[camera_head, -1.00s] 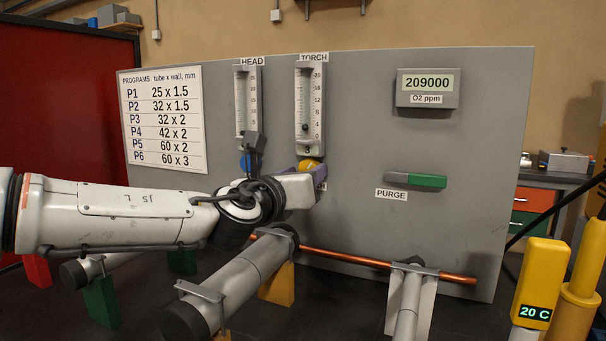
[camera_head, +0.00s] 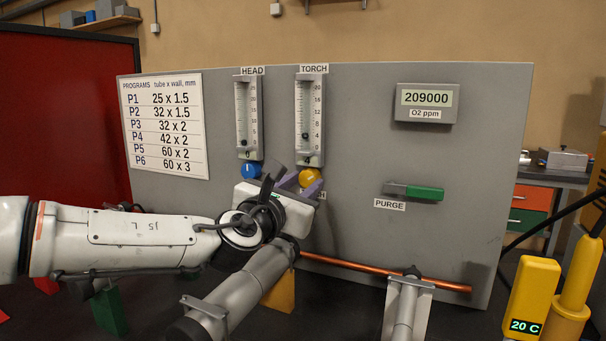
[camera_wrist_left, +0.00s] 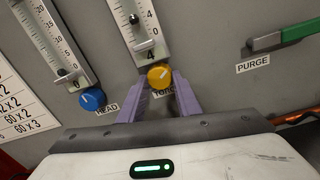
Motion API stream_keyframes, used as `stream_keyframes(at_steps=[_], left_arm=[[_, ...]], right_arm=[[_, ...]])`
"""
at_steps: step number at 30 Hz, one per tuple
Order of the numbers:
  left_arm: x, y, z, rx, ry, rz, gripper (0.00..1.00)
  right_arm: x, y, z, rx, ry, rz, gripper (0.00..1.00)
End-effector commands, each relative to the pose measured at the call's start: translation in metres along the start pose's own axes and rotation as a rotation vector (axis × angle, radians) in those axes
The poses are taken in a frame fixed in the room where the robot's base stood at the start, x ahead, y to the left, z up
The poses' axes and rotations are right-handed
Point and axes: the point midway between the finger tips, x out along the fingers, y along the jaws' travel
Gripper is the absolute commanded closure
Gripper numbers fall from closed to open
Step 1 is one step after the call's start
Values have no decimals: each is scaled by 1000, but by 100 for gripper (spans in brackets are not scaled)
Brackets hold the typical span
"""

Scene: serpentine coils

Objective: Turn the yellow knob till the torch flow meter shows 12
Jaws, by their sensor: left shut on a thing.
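The yellow knob (camera_head: 309,177) sits under the torch flow meter (camera_head: 309,120) on the grey panel. It also shows in the left wrist view (camera_wrist_left: 159,76), with a white pointer line. My left gripper (camera_head: 300,184) is shut on the knob, its two purple fingers on either side of it in the wrist view. The meter's dark float stands near the 4 mark, and the small readout (camera_wrist_left: 150,52) above the knob appears to read 4. Part of the TORCH label below the knob is hidden by a finger. My right gripper is not in view.
The blue knob (camera_head: 251,169) of the head flow meter (camera_head: 246,115) is close on the left. The purge lever (camera_head: 414,191) is to the right. A copper tube (camera_head: 350,266) and a grey cylinder (camera_head: 240,285) lie below my left arm.

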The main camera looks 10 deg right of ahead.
Motion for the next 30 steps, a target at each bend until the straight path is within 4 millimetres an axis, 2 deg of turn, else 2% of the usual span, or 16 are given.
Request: stream_keyframes(at_steps=[6, 12, 29, 30], left_arm=[[0, 2, 2, 132, -5, 0, 92], [0, 2, 1, 210, -8, 0, 92], [0, 1, 0, 245, -10, 0, 92], [0, 1, 0, 244, -10, 0, 64]], right_arm=[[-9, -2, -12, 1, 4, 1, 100], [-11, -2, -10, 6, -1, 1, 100], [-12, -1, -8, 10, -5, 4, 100], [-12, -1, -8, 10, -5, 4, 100]])
